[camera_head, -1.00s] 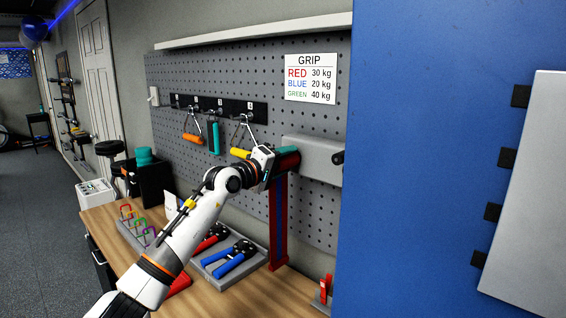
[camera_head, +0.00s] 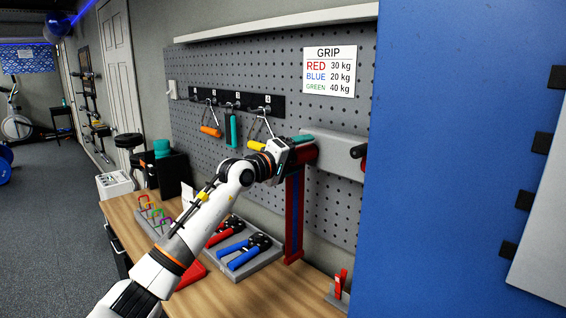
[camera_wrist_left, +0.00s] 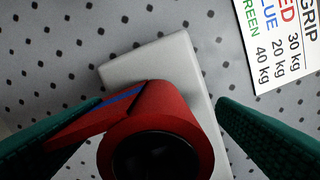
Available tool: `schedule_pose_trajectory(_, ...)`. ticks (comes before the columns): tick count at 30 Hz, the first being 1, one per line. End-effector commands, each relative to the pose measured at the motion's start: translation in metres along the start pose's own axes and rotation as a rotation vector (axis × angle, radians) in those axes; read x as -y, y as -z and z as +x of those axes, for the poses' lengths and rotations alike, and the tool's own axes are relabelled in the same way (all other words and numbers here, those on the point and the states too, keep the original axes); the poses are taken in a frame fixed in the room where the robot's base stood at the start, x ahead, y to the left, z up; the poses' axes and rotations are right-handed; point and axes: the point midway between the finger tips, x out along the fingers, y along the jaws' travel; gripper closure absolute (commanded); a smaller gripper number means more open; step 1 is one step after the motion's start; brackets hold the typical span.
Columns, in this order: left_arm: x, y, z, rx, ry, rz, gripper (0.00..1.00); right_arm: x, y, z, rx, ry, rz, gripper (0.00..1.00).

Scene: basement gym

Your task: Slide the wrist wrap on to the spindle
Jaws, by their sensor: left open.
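The wrist wrap is a red roll (camera_head: 306,155) at the left end of a grey wall block (camera_head: 333,149). Its red and blue strap (camera_head: 294,215) hangs down to the bench. In the left wrist view the red roll (camera_wrist_left: 160,112) surrounds a dark round centre (camera_wrist_left: 157,157), apparently the spindle, and lies close to the grey block (camera_wrist_left: 150,60). My left gripper (camera_head: 302,147) is at the roll. Its teal fingers (camera_wrist_left: 160,128) stand apart on either side of the roll, with visible gaps. The lower finger is hidden in the head view. My right gripper is out of view.
A tray (camera_head: 270,262) with red and blue hand grips sits on the bench (camera_head: 215,300). Handles hang from a black hook rail (camera_head: 265,102) on the pegboard. A black knob (camera_head: 358,151) projects from the block's right end. A blue panel (camera_head: 450,180) bounds the right side.

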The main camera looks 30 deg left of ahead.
Motion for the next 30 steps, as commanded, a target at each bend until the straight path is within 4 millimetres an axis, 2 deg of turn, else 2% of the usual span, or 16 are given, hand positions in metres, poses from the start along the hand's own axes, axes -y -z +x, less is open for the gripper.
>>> schedule_pose_trajectory(9, -0.006, 0.002, -0.065, 0.002, -0.002, 0.006, 0.19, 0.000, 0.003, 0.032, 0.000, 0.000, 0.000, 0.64)
schedule_pose_trajectory(15, -0.004, 0.001, -0.097, 0.001, -0.002, 0.002, 0.19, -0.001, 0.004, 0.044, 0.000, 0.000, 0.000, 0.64)
schedule_pose_trajectory(21, -0.002, 0.001, -0.109, 0.000, -0.002, 0.002, 0.19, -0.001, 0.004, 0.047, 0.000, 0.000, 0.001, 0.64)
schedule_pose_trajectory(30, -0.001, 0.001, -0.109, 0.000, -0.002, 0.001, 0.19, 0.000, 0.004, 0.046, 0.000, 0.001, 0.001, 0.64)
